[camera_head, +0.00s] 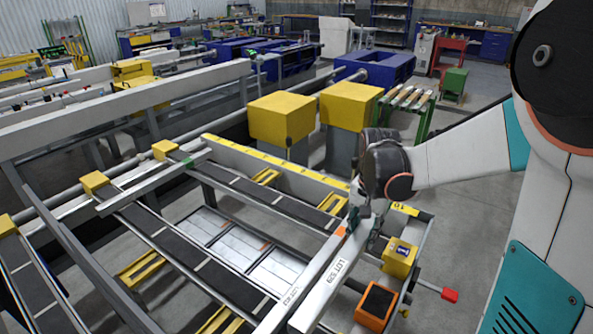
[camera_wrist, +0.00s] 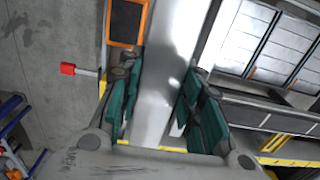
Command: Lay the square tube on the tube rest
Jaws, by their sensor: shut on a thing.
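The square tube (camera_head: 338,277) is a long pale grey bar marked LOT 529. It runs from the bottom edge of the head view up to my gripper (camera_head: 366,222). In the wrist view the tube (camera_wrist: 166,50) passes between the teal pads of my gripper (camera_wrist: 163,88), which is shut on it. A second pale bar (camera_head: 305,284), marked LOT 452 with an orange mark, lies close along its left side. I cannot tell clearly which part is the tube rest, or whether the held tube touches anything beneath.
The runout table has dark slatted strips (camera_head: 180,250) and yellow end blocks (camera_head: 95,183). A yellow box (camera_head: 398,258), an orange box (camera_head: 375,305) and a red handle (camera_head: 449,295) stand close on the right. Two yellow-topped posts (camera_head: 281,118) stand behind. Open floor lies at right.

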